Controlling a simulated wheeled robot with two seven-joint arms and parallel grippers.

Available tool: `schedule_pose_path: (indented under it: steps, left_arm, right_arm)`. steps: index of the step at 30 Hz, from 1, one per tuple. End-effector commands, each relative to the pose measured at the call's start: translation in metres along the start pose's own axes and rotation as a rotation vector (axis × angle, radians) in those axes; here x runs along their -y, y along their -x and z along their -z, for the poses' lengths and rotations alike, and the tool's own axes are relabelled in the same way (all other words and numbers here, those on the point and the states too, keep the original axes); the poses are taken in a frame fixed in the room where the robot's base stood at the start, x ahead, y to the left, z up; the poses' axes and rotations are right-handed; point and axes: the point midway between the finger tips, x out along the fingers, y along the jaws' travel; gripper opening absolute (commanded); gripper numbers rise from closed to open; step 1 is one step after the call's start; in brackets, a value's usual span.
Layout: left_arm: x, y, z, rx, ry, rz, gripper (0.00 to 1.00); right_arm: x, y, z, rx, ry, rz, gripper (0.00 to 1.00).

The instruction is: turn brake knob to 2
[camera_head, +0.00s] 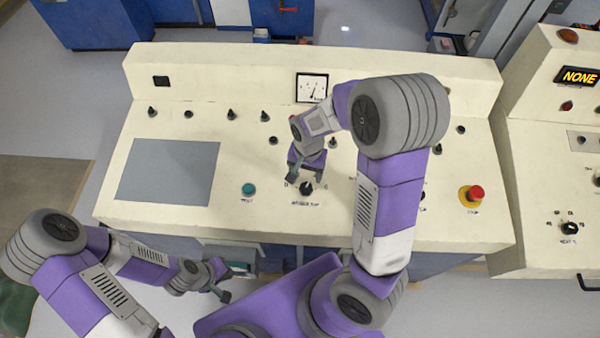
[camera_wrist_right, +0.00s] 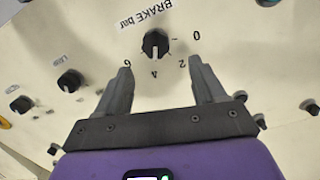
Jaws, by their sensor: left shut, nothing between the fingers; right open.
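The brake knob (camera_wrist_right: 155,43) is black and round, on the cream console. Its label reads "BRAKE bar", upside down in the wrist view, with marks 0, 2, 4 and 6. Its white pointer line appears to point at 4. The same knob (camera_head: 306,188) shows in the head view on the front panel. My right gripper (camera_head: 306,175) is open just above and behind it. In the wrist view my right gripper (camera_wrist_right: 160,65) has its fingers apart on either side of the scale, with nothing held. My left gripper (camera_head: 224,294) is shut and empty, low in front of the console.
A green button (camera_head: 248,189) is left of the knob and a red stop button (camera_head: 474,194) is at the right. A dial gauge (camera_head: 312,88) stands on the back panel. Other black knobs (camera_wrist_right: 70,80) are beside it. A grey panel (camera_head: 168,172) lies at left.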

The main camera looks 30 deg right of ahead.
Motion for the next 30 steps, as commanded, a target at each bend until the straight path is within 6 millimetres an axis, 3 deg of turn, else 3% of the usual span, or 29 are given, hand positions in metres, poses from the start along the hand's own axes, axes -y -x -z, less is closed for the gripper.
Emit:
schedule_pose_path:
  steps: [12,24,30]
  left_arm:
    - [0.005,-0.012,0.000,0.001,0.001,0.000,0.00]
    - [0.005,-0.013,0.000,0.001,0.000,0.000,0.00]
    - [0.005,-0.013,0.000,0.001,0.000,0.000,0.00]
  right_arm:
    - [-0.001,-0.062,-0.001,0.003,-0.001,-0.004,0.69]
    - [-0.001,-0.071,-0.001,0.001,0.000,-0.001,0.69]
    - [-0.001,-0.071,-0.001,0.001,0.000,-0.001,0.40]
